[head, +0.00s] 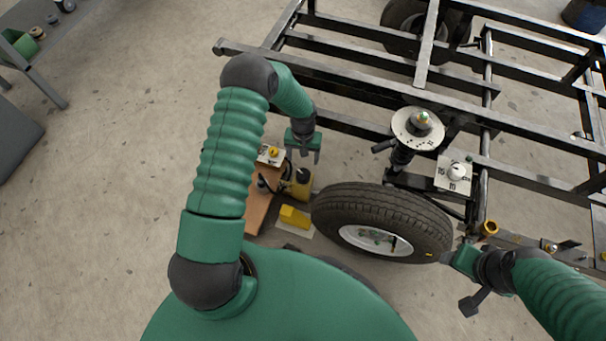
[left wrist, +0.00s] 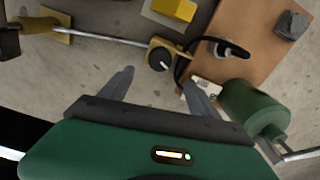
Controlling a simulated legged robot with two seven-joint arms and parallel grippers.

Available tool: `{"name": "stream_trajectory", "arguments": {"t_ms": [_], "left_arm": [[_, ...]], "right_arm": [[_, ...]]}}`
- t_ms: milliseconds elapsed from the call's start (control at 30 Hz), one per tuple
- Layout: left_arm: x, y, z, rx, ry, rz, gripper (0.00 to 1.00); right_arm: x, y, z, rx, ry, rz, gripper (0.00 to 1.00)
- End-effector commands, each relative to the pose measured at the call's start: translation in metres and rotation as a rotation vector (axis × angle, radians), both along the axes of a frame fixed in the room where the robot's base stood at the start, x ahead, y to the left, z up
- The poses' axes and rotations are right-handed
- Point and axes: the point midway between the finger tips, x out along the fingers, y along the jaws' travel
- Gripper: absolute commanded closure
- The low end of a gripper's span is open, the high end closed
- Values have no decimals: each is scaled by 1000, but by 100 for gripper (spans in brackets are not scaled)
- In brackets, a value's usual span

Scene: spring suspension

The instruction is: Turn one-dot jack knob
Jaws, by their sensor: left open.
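A yellow jack block (head: 300,188) with a black knob (head: 303,175) stands on the floor left of the wheel. The black knob (left wrist: 160,61) with a white pointer also shows in the left wrist view. I cannot make out dots on it. My left gripper (head: 304,156) is open and empty above it. In the left wrist view the knob lies just beyond the gap between the fingertips (left wrist: 158,77), and I see no contact. My right gripper (head: 468,280) is beside the wheel's right side; its jaws are unclear.
A tyre (head: 370,208) stands right of the block, under a black frame (head: 350,82). A brown board (head: 258,205), a yellow wedge (head: 294,216) and a white plate with a yellow knob (head: 272,153) are close by. A round dial plate (head: 407,128) tops the strut.

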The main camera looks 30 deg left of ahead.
Motion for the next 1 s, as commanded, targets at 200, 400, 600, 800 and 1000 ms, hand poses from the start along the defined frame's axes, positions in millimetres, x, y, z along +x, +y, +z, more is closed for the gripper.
{"name": "stream_trajectory", "arguments": {"t_ms": [200, 400, 600, 800, 1000], "left_arm": [[-1, 0, -69, -1, 1, 1, 28], [0, 0, -111, -1, 0, 3, 28], [0, 0, -127, 0, -2, 4, 28], [0, 0, -126, 0, -2, 4, 28], [0, 0, -126, -1, -1, 3, 48]], "right_arm": [[0, 0, -40, 0, 0, 0, 39], [0, 0, -64, 0, 0, 0, 39], [0, 0, -71, 0, 0, 0, 39], [0, 0, -70, 0, 0, 0, 39], [0, 0, -70, 0, 0, 0, 39]]}}
